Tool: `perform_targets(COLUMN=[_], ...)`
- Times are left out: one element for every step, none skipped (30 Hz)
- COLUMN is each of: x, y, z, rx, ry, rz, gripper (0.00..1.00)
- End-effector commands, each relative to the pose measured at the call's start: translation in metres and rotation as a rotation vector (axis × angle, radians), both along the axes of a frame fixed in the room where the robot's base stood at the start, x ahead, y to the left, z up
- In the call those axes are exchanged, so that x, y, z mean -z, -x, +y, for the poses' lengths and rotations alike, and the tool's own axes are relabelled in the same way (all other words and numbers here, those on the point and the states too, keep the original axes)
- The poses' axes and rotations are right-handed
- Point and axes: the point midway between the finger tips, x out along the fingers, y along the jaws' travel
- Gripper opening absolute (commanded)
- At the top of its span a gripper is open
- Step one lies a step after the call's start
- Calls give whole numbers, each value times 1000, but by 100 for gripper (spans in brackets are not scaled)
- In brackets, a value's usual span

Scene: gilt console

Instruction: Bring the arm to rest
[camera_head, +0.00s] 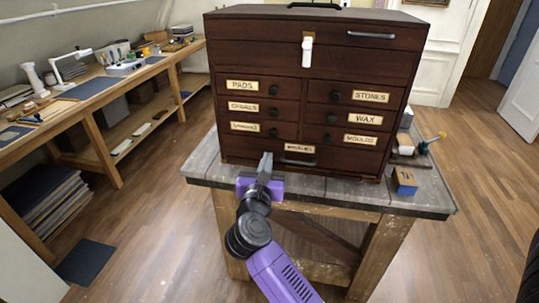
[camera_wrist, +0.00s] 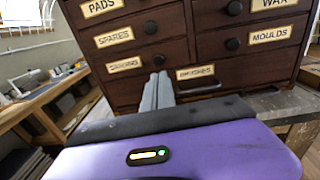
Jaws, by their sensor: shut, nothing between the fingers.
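My gripper (camera_head: 266,160) is at the end of my purple and black arm, in front of the dark wooden tool chest (camera_head: 315,60). Its fingers are shut and empty, and in the wrist view the closed fingers (camera_wrist: 158,88) point at the chest's lower front. They appear near the bottom drawer with its metal pull (camera_head: 298,161); I cannot tell whether they touch it. The chest's labelled drawers, such as PADS (camera_head: 242,85) and WAX (camera_head: 364,117), all look closed.
The chest stands on a grey worktable (camera_head: 330,190). A long wooden workbench (camera_head: 95,100) runs along the left wall. Wooden floor is open between them.

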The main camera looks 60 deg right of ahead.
Motion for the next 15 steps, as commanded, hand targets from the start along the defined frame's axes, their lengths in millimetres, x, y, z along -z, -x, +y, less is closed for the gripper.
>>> perform_targets(x=[2,2,2,1,1,1,0,0,0,0,0,0,0,-1,-1], y=[3,4,6,8,9,10,11,11,12,13,13,13,13,13,13], z=[9,13,17,20,23,25,27,28,29,30,30,30,30,30,30], rx=[-3,-4,-3,-2,-2,-2,-2,-2,-1,-1,0,0,0,0,0], ry=[0,0,0,0,0,1,1,1,0,0,0,0,0,0,0], rz=[-1,-1,0,0,0,-1,-1,-1,-1,-1,-1,-1,-1,-1,-1], gripper=[0,0,0,0,0,0,0,0,0,0,0,0,0,0,0])
